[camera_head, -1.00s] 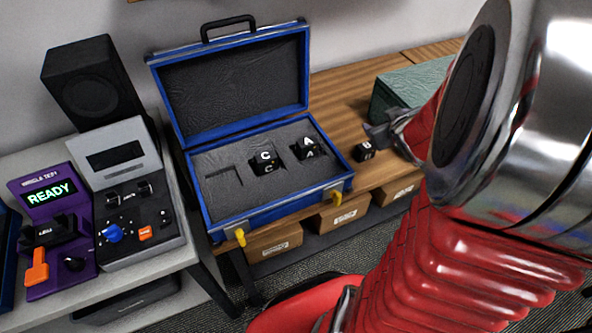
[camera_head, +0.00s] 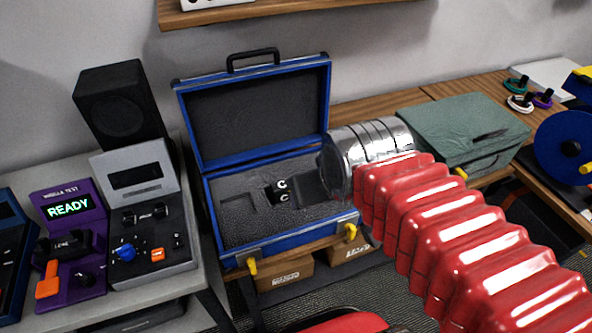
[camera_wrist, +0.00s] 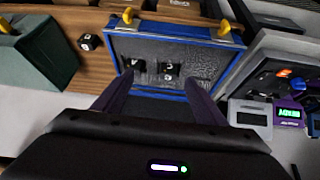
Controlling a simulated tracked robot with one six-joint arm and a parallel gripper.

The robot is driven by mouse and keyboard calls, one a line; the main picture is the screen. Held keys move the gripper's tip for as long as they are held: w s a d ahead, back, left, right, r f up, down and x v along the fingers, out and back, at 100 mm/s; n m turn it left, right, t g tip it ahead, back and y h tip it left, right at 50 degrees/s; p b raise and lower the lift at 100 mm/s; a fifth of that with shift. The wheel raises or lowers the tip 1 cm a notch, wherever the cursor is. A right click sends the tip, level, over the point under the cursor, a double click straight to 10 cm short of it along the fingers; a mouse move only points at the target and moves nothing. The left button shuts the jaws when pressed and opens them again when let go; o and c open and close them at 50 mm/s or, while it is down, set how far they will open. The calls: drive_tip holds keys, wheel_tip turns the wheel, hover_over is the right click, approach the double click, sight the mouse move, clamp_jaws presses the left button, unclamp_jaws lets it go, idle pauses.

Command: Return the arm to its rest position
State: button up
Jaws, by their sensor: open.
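My arm reaches in from the right in the head view, its silver wrist over the right side of the open blue case (camera_head: 235,244). My gripper is hidden or unclear there. In the wrist view my gripper (camera_wrist: 158,98) shows two dark fingers spread apart with nothing between them. Beyond the fingertips lies the case (camera_wrist: 205,38), with black lettered blocks in its grey foam. The block marked C (camera_head: 282,190) shows in the head view. Another black block (camera_wrist: 90,42) sits on the wooden bench outside the case in the wrist view; my arm hides it in the head view.
A purple tester (camera_head: 70,225) reading READY and a grey control box (camera_head: 150,250) stand left of the case. A black speaker box (camera_head: 120,110) is behind them. A green case (camera_head: 465,125) and blue spool (camera_head: 565,145) are at right. A shelf (camera_head: 250,12) hangs above.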

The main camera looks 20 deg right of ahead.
drive_tip(key=s+a, duration=0.2)
drive_tip(key=shift+a+r+y, duration=0.1)
drive_tip(key=shift+a+y, duration=0.2)
drive_tip(key=shift+y, duration=0.1)
drive_tip(key=shift+c, duration=0.4)
idle(0.5)
